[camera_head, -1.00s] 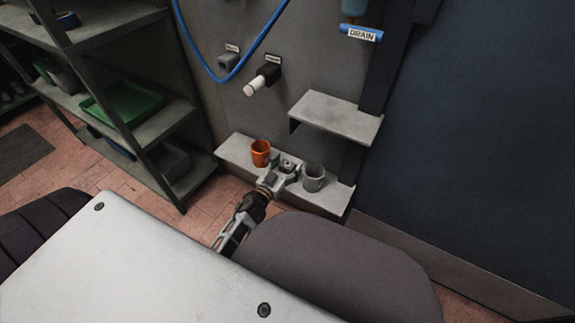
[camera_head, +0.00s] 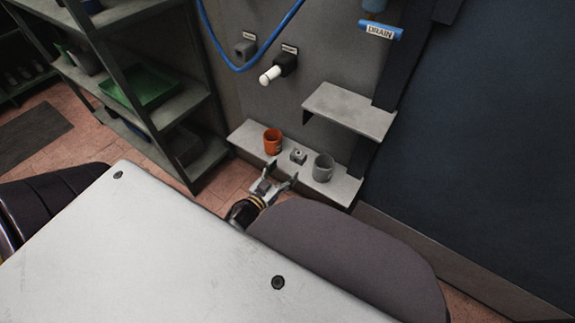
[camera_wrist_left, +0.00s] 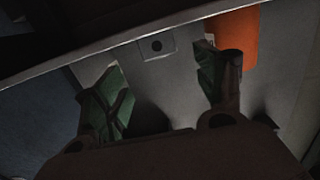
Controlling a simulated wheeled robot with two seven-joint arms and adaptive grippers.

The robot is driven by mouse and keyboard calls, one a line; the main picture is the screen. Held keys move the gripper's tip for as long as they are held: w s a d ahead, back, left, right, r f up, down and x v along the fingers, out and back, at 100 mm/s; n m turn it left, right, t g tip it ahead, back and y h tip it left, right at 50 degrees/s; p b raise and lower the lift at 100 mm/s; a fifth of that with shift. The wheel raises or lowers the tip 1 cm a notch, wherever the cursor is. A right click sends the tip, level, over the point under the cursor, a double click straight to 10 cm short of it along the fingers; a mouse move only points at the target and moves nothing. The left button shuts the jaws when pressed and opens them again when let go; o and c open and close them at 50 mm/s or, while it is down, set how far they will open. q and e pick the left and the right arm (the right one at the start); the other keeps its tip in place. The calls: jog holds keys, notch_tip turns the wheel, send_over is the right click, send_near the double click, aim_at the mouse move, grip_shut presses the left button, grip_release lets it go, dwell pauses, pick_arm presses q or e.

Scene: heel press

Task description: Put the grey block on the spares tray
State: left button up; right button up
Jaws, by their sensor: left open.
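The grey block (camera_head: 298,157) is a small cube with a dark hole. It sits on the low grey ledge (camera_head: 248,136) between an orange cup (camera_head: 272,141) and a grey cup (camera_head: 322,168). My left gripper (camera_head: 282,172) is open and empty, just in front of the ledge and apart from the block, fingers toward it. In the left wrist view the block (camera_wrist_left: 156,46) shows beyond and between the green-padded fingers (camera_wrist_left: 158,62), with the orange cup at right. A green tray (camera_head: 150,85) lies on the rack at left; I cannot tell whether it is the spares tray.
A higher grey shelf (camera_head: 350,108) juts from the wall above the ledge. A blue hose (camera_head: 240,69) and a white-tipped knob (camera_head: 270,76) are above the cups. A metal rack (camera_head: 195,100) stands at left. Floor shows between rack and ledge.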

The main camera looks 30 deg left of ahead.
pick_arm(q)
jog(key=shift+s, duration=0.95)
pick_arm(e)
jog(key=shift+w+d+r, duration=0.15)
jog(key=shift+d+r, duration=0.1)
jog(key=shift+r, duration=0.4)
pick_arm(q)
jog(key=shift+a, duration=0.1)
pick_arm(e)
jog(key=shift+a+f, duration=0.1)
